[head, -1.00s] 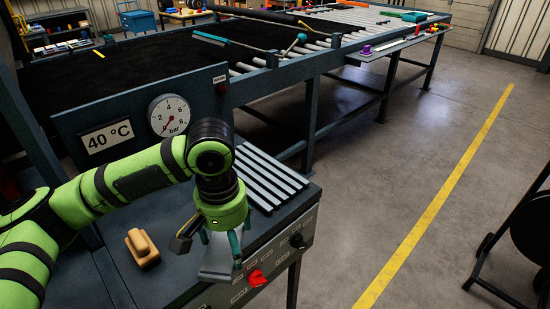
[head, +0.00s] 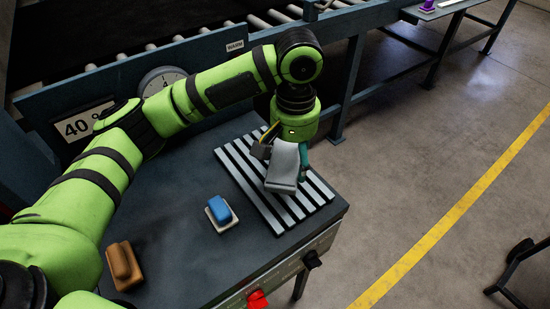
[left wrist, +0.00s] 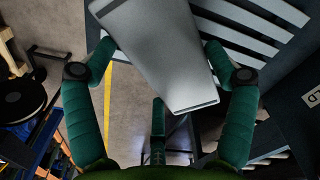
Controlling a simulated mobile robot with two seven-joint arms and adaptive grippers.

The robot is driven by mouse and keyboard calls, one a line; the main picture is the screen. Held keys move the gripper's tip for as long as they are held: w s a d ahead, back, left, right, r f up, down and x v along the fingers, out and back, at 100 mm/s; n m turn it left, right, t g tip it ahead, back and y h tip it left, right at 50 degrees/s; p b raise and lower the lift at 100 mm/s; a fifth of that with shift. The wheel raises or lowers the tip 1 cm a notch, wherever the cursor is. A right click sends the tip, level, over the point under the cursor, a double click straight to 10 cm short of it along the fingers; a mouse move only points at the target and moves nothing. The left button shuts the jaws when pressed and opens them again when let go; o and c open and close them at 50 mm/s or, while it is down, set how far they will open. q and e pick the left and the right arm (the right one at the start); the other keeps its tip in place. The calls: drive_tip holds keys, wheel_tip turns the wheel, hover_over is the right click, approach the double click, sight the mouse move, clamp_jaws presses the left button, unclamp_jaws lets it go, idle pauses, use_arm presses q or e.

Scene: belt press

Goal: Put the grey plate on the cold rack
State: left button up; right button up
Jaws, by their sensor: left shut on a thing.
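The grey plate (head: 284,168) is held in my left gripper (head: 285,155) and hangs tilted over the cold rack. In the left wrist view the plate (left wrist: 160,45) lies between the teal fingers of my left gripper (left wrist: 160,65). The cold rack (head: 240,172) is a set of pale parallel bars on the dark bench top. Its middle is partly hidden by the plate and gripper. In the left wrist view its bars (left wrist: 240,22) show beyond the plate. Whether the plate touches the bars I cannot tell. My right gripper is not in view.
A blue-handled block (head: 220,210) on a pale base and a brown block (head: 122,265) sit on the bench (head: 175,245), left of the rack. A red knob (head: 257,299) is on the bench front. The press frame with its gauge (head: 162,80) stands behind.

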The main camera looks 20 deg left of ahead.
sight(276, 145)
use_arm(q)
drive_tip(key=a, duration=0.1)
drive_tip(key=w+a+f, duration=0.1)
drive_tip(key=w+a+f+p, duration=0.1)
drive_tip(key=shift+w+a+f, duration=0.25)
drive_tip(key=shift+a, duration=0.1)
drive_tip(key=shift+w+a+f, duration=0.1)
drive_tip(key=shift+a+f, duration=0.05)
drive_tip(key=shift+f, duration=0.25)
wheel_tip(276, 145, down, 3)
drive_tip(key=shift+f+p, duration=0.1)
drive_tip(key=shift+p, duration=0.6)
drive_tip(key=shift+f, duration=0.2)
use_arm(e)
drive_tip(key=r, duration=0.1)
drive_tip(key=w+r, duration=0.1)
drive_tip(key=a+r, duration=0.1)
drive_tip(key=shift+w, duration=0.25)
